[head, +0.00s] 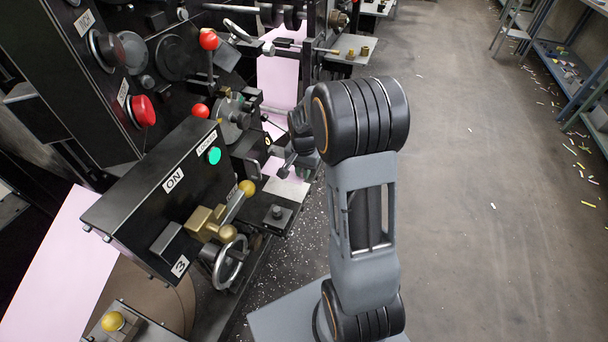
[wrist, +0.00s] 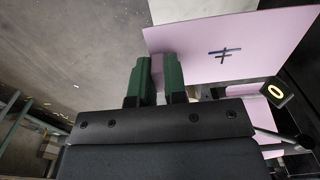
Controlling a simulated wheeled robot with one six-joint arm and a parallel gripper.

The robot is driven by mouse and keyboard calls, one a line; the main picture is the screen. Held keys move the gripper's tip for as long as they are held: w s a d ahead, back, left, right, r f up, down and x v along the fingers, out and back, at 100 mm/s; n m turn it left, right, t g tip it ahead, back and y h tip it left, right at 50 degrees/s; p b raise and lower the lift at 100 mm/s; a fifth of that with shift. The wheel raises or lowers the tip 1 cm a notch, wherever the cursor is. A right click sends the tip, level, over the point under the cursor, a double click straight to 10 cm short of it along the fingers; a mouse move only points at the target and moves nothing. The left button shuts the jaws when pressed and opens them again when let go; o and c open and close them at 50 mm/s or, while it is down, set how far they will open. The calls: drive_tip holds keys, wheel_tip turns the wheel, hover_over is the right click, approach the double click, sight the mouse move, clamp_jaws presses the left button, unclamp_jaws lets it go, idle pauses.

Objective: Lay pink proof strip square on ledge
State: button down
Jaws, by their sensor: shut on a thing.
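The pink proof strip (wrist: 225,55) shows in the wrist view as a broad flat sheet with a dark hash-like mark. My gripper (wrist: 157,80) has its two green fingers shut on the strip's left part, with a bit of pink between them. The strip lies at a slant to the gripper. In the head view my gripper (head: 287,164) is small and partly dark against the press, beyond my arm. A pale flat plate (head: 290,189) just below it may be the ledge; I cannot tell whether the strip touches it. A pale surface (wrist: 200,10) also shows at the top of the wrist view.
The press's black control box (head: 150,200) with levers and a handwheel (head: 228,262) stands left of my arm. Red knobs (head: 208,40) stick up nearby. Pink web (head: 278,80) runs through the press. The floor (head: 460,200) to the right is open, with scattered paper scraps.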

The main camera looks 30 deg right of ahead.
sight(303, 192)
drive_tip(key=shift+f+b, duration=2.95)
drive_tip(key=shift+f, duration=0.8)
drive_tip(key=shift+f+b, duration=0.35)
drive_tip(key=shift+f, duration=0.2)
drive_tip(key=c, duration=1.1)
unclamp_jaws()
drive_tip(key=shift+o, duration=0.5)
drive_tip(key=o, duration=0.4)
drive_tip(key=shift+r, duration=0.15)
drive_tip(key=shift+r+p, duration=0.85)
drive_tip(key=shift+r, duration=1.95)
